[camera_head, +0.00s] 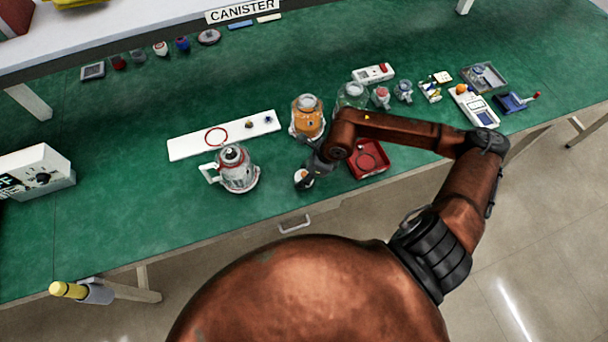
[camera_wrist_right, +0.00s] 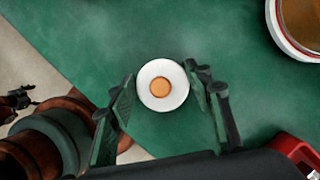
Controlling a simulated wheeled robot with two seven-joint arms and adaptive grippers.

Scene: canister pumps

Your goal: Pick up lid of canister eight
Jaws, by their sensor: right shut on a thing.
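A small round white lid with an orange centre (camera_wrist_right: 161,88) sits between the fingers of my right gripper (camera_wrist_right: 162,92). It also shows as a small white disc in the head view (camera_head: 301,176), near the front edge of the green bench. My right gripper (camera_head: 305,181) is shut on it from both sides. I cannot tell whether the lid touches the bench, and no number is readable on it. An orange-filled canister (camera_head: 308,121) stands just behind the gripper. A clear canister (camera_head: 352,94) stands behind my right forearm, partly hidden. My left gripper is out of view.
A metal canister with a handle (camera_head: 237,175) stands left of the gripper. A red tray (camera_head: 383,170) holding a ring is close on the right. A white board (camera_head: 190,147) carries a red ring and small parts.

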